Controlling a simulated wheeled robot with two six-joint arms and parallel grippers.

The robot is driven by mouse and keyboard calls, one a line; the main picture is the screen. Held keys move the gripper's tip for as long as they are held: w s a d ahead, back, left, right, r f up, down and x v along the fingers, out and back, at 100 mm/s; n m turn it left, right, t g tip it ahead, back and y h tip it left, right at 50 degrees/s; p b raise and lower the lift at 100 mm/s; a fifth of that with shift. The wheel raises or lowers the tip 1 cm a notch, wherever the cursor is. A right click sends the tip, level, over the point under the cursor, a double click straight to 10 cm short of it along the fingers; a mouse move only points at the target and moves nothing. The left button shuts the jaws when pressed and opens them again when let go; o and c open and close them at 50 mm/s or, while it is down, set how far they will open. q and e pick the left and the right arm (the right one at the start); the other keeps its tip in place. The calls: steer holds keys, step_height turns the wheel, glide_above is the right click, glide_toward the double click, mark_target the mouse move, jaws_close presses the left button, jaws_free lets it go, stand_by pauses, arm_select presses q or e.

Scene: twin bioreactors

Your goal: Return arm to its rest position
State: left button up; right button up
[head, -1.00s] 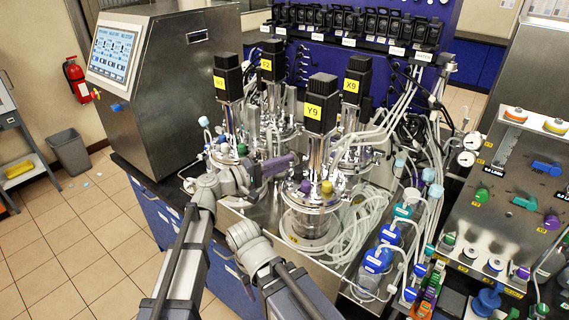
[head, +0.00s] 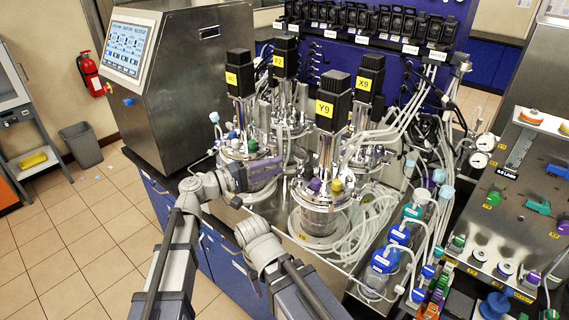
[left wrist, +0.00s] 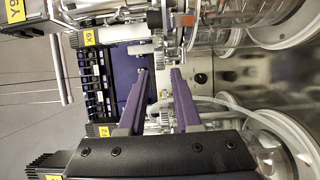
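My left gripper (head: 280,164) has purple fingers and reaches in from the left among the bioreactor vessels. It is left of the front vessel marked Y9 (head: 318,210) and in front of the rear vessels. In the left wrist view its two purple fingers (left wrist: 160,72) stand apart with nothing between them. My left arm (head: 178,250) comes up from the lower left. My right arm (head: 290,285) shows at the bottom centre; its gripper is not visible.
Black motors with yellow labels, such as X9 (head: 369,80), stand above the vessels. Clear tubes (head: 378,215) and blue-capped bottles (head: 384,262) are to the right. A steel control console (head: 190,90) stands behind left. Open tiled floor (head: 90,235) lies at left.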

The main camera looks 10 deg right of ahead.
arm_select(q)
steer(key=shift+s+a, duration=0.1)
steer(key=shift+a, duration=0.35)
steer(key=s+a+f+m+g+y, duration=0.1)
steer(key=s+a+f+y, duration=0.35)
steer(key=f, duration=0.25)
steer(key=s+a+f+m+g+y, duration=0.1)
steer(key=s+a+f+m+y, duration=0.15)
steer(key=a+f, duration=0.4)
steer(key=s+a+f+g+y, duration=0.1)
steer(key=s+a+f+y, duration=0.35)
steer(key=a, duration=0.45)
steer(key=s+a+f+g+y, duration=0.1)
steer(key=s+a+f+y, duration=0.4)
steer(key=a, duration=0.3)
steer(key=s+d+f+m+y+b, duration=0.2)
steer(key=s+d, duration=0.3)
steer(key=d, duration=0.6)
steer(key=shift+f+m+g+b, duration=0.2)
steer(key=shift+m+g+b, duration=0.2)
steer(key=shift+m+b, duration=0.3)
